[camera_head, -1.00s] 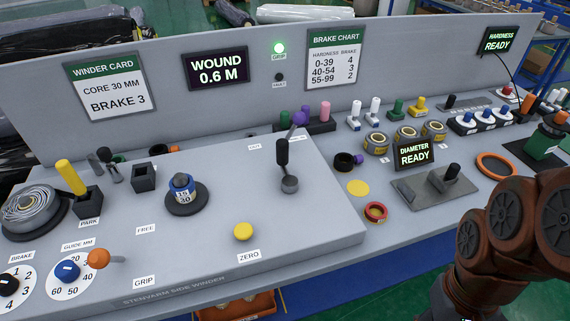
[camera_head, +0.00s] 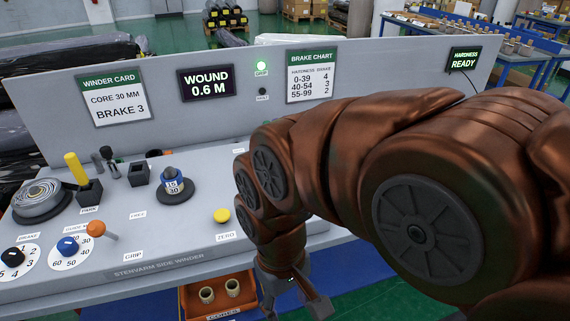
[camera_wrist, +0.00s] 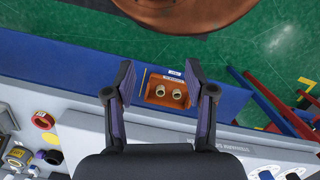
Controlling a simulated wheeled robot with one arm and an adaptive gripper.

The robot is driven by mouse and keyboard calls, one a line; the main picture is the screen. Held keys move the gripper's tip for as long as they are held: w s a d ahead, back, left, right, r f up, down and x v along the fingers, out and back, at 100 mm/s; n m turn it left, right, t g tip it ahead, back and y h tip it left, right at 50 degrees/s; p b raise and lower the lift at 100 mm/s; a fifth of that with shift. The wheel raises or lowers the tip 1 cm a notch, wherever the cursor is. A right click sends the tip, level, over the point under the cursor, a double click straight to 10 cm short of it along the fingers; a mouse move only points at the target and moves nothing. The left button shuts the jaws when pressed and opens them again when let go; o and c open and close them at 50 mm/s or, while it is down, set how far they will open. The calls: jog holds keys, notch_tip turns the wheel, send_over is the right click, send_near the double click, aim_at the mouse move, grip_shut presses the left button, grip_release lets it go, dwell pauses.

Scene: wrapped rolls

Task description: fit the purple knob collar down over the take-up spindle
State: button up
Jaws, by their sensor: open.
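The purple knob collar, a dark ring with a small purple knob, is hidden behind my arm in the head view. In the wrist view the collar (camera_wrist: 53,157) seems to be the small dark ring at the lower left edge, lying on the bench beyond a yellow disc. The take-up spindle (camera_head: 175,195) appears to be the dark round base at the bench's middle left, with a blue-and-white sleeve marked 15 and 30 around its post. My gripper (camera_head: 294,304) is open and empty, in front of the bench. It also shows in the wrist view (camera_wrist: 160,85), fingers spread, well apart from the collar.
An orange-knobbed lever (camera_head: 96,228) and a grey upright panel (camera_head: 215,75) stand on the bench.

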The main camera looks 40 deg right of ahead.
jog(key=o, duration=0.4)
jog(key=w+d+r+m, duration=0.1)
jog(key=w+d+r, duration=0.1)
jog(key=w, duration=0.4)
jog(key=shift+w+d, duration=0.2)
jog(key=shift+w, duration=0.15)
jog(key=w+d+r+m+t+b, duration=0.1)
jog(key=w+d+r+m, duration=0.2)
jog(key=w+d, duration=1.4)
jog(key=w+d+f, duration=0.3)
jog(key=w+d, duration=0.1)
jog(key=d, duration=0.4)
jog(key=w+d+f+t, duration=0.1)
jog(key=w+d+f, duration=0.2)
jog(key=d, duration=0.6)
jog(key=w+d+f+t+b, duration=0.1)
jog(key=w+d+f, duration=0.3)
jog(key=d, duration=0.5)
jog(key=shift+w+n, duration=0.3)
jog(key=shift+w, duration=0.9)
jog(key=shift+w+d+f+p, duration=0.15)
jog(key=shift+f+p, duration=0.4)
jog(key=shift+f, duration=1.4)
jog(key=shift+w+d+f+p, duration=0.15)
jog(key=shift+f+p, duration=0.4)
jog(key=shift+f, duration=1.35)
